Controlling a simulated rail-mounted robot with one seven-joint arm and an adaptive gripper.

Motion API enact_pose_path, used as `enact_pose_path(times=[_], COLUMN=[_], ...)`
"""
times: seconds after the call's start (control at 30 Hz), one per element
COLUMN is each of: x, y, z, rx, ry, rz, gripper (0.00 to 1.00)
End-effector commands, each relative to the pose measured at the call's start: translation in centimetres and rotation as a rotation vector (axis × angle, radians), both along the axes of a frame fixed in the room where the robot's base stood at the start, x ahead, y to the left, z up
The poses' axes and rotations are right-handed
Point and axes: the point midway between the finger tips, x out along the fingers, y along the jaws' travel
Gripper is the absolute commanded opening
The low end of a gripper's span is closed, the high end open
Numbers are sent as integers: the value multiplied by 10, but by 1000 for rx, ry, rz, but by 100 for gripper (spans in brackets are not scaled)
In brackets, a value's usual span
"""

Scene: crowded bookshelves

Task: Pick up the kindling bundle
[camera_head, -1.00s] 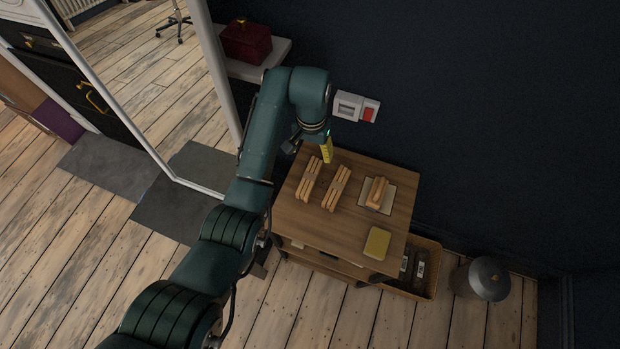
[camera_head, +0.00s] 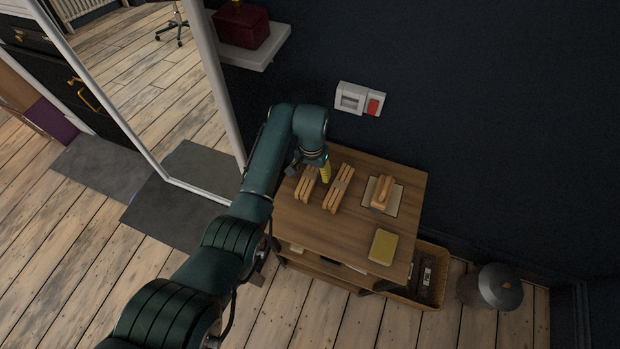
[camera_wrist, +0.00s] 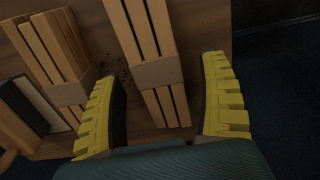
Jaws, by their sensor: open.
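Two kindling bundles of pale sticks lie side by side on the wooden table (camera_head: 345,235): a left one (camera_head: 306,184) and a right one (camera_head: 338,189). My gripper (camera_head: 325,172), with yellow fingers, is over their far ends in the head view. In the wrist view my gripper (camera_wrist: 160,75) is open, with a banded bundle (camera_wrist: 146,30) lying between its fingers, apart from both. A second banded bundle (camera_wrist: 45,45) lies to the left, beside the left finger. I cannot tell the exact height of the fingers above the table.
A wooden item (camera_head: 382,192) rests on a pale mat to the right. A yellow block (camera_head: 383,246) lies near the table's front right. A crate (camera_head: 428,287) and a lidded bin (camera_head: 490,287) stand right of the table.

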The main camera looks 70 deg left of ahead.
Motion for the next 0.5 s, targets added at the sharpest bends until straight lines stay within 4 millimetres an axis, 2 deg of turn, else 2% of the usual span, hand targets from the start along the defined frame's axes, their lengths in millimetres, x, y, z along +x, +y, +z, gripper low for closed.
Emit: enact_pose_path(times=[0.07, 0.43, 0.5], x=[0, 0, 0], y=[0, 0, 0], z=[1, 0, 0], rx=[0, 0, 0], ry=[0, 0, 0], rz=[0, 0, 0], gripper=[74, 4, 4])
